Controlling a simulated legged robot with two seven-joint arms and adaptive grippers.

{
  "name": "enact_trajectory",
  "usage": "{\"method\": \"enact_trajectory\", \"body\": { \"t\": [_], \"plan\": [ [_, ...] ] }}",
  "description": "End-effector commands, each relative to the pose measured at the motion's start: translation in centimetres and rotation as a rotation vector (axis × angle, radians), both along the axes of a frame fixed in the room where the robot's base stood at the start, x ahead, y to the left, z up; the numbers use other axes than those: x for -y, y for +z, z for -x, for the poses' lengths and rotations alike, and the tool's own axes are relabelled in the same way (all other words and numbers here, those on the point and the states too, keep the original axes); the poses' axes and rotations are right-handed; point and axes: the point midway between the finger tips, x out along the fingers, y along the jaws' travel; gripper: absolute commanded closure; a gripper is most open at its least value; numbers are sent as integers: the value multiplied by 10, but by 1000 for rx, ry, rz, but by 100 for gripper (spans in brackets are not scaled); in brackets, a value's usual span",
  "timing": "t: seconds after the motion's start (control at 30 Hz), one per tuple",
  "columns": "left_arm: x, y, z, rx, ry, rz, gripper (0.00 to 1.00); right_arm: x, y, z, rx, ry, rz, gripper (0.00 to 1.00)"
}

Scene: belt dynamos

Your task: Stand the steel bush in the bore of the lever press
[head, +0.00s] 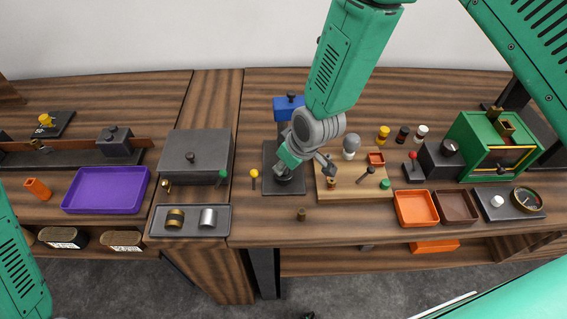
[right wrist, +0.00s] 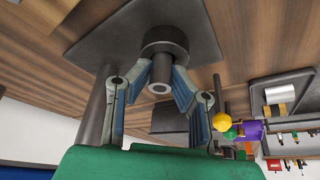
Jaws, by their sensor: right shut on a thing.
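The lever press has a dark base plate (head: 270,185) and a blue head (head: 288,105) in the head view. In the right wrist view the plate (right wrist: 110,38) carries a round dark boss (right wrist: 165,37). My right gripper (head: 286,177) points down over the plate. In the right wrist view its fingers (right wrist: 164,80) are shut on a grey hollow bush (right wrist: 160,87), its open end facing the camera. The bush lines up with the boss; how deep it sits in the bore is hidden. My left gripper is out of view.
A grey tray (head: 190,232) with a brass and a silver cylinder lies to the left. A wooden board (head: 345,190) with small parts adjoins on the right.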

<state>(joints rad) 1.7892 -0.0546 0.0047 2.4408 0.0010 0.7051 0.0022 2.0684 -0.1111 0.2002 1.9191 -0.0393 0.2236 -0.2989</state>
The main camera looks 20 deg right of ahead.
Motion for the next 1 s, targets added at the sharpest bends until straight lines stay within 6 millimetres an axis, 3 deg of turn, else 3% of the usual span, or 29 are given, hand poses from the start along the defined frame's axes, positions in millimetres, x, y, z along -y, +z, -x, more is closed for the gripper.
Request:
{"method": "enact_trajectory", "body": {
  "t": [0.23,1.0],
  "plan": [
    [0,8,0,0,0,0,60,1,9,1,0,0,0,100],
    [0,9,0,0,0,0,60,-5,9,1,1,0,0,100]
  ]
}}
